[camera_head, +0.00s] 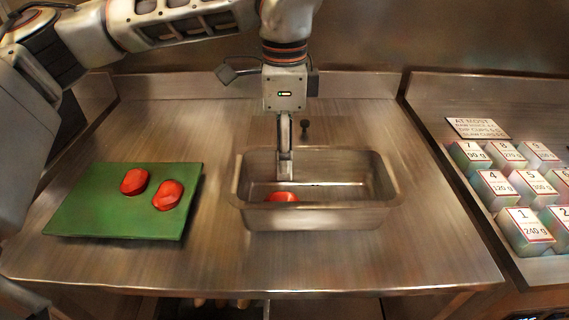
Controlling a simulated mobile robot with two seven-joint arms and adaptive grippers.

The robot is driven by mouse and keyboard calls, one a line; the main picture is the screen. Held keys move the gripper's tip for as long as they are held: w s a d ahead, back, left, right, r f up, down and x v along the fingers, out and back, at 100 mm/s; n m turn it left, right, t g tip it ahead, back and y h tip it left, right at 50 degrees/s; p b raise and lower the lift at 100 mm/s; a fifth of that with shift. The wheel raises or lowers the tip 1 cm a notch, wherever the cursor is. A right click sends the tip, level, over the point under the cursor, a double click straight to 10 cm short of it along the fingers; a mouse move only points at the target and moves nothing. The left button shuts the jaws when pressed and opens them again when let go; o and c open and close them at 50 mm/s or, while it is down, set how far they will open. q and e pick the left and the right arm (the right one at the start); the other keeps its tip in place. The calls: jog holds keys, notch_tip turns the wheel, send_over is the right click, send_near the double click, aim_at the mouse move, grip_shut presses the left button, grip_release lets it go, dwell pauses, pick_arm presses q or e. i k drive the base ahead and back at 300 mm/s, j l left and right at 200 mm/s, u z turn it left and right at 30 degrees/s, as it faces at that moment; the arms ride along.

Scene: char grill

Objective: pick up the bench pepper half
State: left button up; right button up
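Two red pepper halves lie on the green board (85,215) at the left: one (134,181) further back, the other (168,195) nearer and to the right. A third red pepper half (283,197) lies in the steel pan (320,216), partly hidden by the pan's front wall. My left gripper (286,175) points straight down into the back left part of the pan. Its fingertips show just above and behind that pepper half, with a small gap in the picture. The fingers are seen edge-on, so their opening cannot be told. My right gripper is out of view.
At the right, several numbered blocks with gram labels (528,223) stand on a separate steel surface, with a sign (478,128) behind them. A small dark knob (304,128) stands behind the pan. The steel bench (210,255) is clear in front.

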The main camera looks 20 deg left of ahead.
aim_at(170, 193)
jog(key=k, duration=1)
